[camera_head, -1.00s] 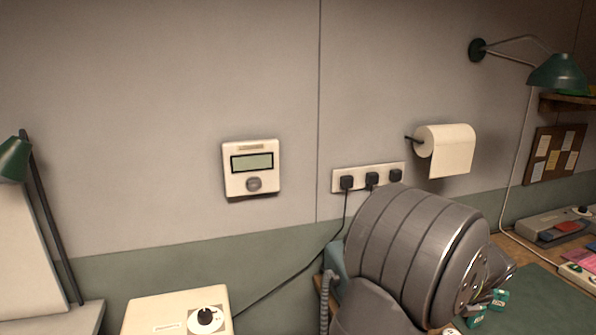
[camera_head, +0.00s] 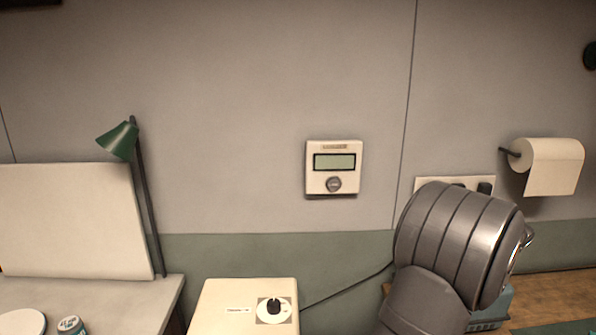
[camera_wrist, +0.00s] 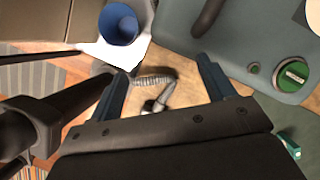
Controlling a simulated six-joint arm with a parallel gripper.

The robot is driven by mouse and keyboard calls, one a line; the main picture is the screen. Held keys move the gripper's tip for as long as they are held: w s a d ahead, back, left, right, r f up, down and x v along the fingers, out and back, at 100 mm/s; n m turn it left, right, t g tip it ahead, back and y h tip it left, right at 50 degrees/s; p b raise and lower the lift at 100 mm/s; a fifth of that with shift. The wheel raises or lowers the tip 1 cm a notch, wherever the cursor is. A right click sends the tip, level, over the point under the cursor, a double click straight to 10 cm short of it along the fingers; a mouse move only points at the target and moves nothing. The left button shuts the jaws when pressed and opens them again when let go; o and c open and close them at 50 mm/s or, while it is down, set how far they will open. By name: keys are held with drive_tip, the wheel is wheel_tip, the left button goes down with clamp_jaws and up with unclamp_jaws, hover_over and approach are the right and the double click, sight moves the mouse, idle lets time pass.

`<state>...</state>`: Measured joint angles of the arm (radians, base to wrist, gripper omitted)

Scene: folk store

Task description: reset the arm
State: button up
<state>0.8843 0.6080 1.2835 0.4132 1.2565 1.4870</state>
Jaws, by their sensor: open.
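My gripper (camera_wrist: 163,92) shows in the wrist view with its two dark blue fingers spread wide apart. Nothing is held between them. Beyond the fingers are a wooden surface and a grey ribbed hose (camera_wrist: 152,80) with a metal end, apart from the fingers as far as I can tell. In the head view only my grey arm link shows at the lower right; the gripper itself is out of that picture.
A blue cup (camera_wrist: 118,24) and a grey-blue case (camera_wrist: 240,45) with a green round knob (camera_wrist: 292,75) lie beyond the fingers. The head view shows a wall thermostat (camera_head: 333,168), a cream box with a dial (camera_head: 245,305), a green lamp (camera_head: 119,140) and a paper roll (camera_head: 550,166).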

drive_tip(key=w+a+r+n+g+y, duration=0.1)
drive_tip(key=w+a+n+g, duration=0.1)
drive_tip(key=w+a+n, duration=0.2)
drive_tip(key=w+a+r+n+g+y, duration=0.1)
drive_tip(key=w+a+n+g, duration=0.1)
drive_tip(key=w+a+n, duration=0.2)
drive_tip(key=shift+w+a+r+n, duration=0.25)
drive_tip(key=shift+a+n, duration=1.65)
drive_tip(key=shift+a, duration=2.05)
